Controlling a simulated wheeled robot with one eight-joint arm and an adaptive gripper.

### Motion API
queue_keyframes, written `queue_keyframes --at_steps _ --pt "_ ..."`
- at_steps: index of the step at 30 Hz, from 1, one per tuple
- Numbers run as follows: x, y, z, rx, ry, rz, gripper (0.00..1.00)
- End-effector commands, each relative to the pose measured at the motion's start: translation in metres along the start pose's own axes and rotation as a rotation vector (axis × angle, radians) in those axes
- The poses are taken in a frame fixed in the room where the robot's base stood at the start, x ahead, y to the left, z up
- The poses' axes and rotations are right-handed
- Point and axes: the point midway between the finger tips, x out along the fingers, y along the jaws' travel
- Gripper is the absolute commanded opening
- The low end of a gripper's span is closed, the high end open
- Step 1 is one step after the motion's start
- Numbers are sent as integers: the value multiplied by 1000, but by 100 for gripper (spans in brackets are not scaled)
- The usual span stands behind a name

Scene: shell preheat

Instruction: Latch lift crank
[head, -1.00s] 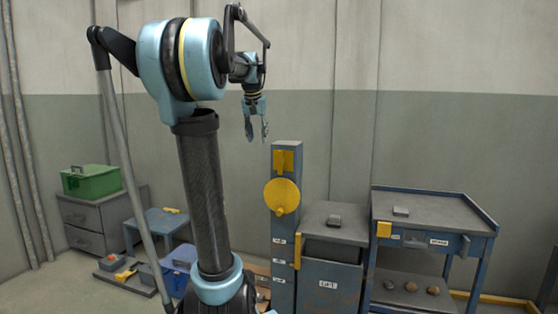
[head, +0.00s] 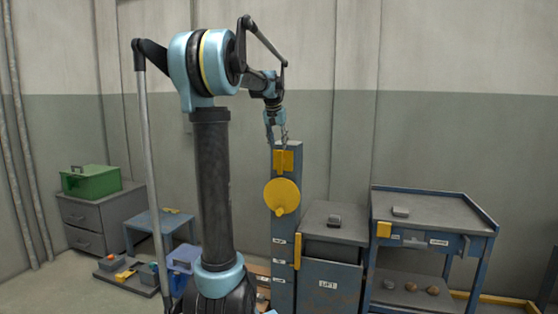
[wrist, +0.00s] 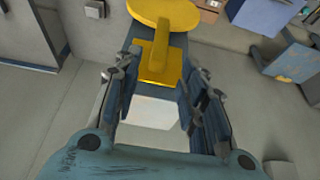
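The lift post (head: 284,232) is a blue upright column. On its front is a round yellow crank disc (head: 282,196) with a small knob low on it. Just above the disc is a yellow latch bracket (head: 284,161). My gripper (head: 277,141) points down at the top of the post and overlaps it in the head view. In the wrist view, the open, empty fingers (wrist: 161,78) appear on either side of the post top and the yellow bracket (wrist: 158,58). The disc (wrist: 165,10) lies beyond them at the top edge. I cannot tell whether the fingers touch anything.
A grey cabinet labelled LIFT (head: 330,284) stands right of the post. Further right is a blue workbench (head: 440,211). At left are a green toolbox (head: 92,181) on grey drawers (head: 86,222) and a small blue table (head: 160,219). The wall is behind.

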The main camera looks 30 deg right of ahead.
Motion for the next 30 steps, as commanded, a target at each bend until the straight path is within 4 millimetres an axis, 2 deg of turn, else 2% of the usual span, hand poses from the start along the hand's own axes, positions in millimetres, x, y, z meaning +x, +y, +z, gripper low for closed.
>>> queue_keyframes --at_steps 9,15,28,30 --pt "55 0 0 0 0 0 38" --pt "76 0 0 0 0 0 38" --pt "84 0 0 -1 0 0 38" --pt "84 0 0 -1 0 0 22"
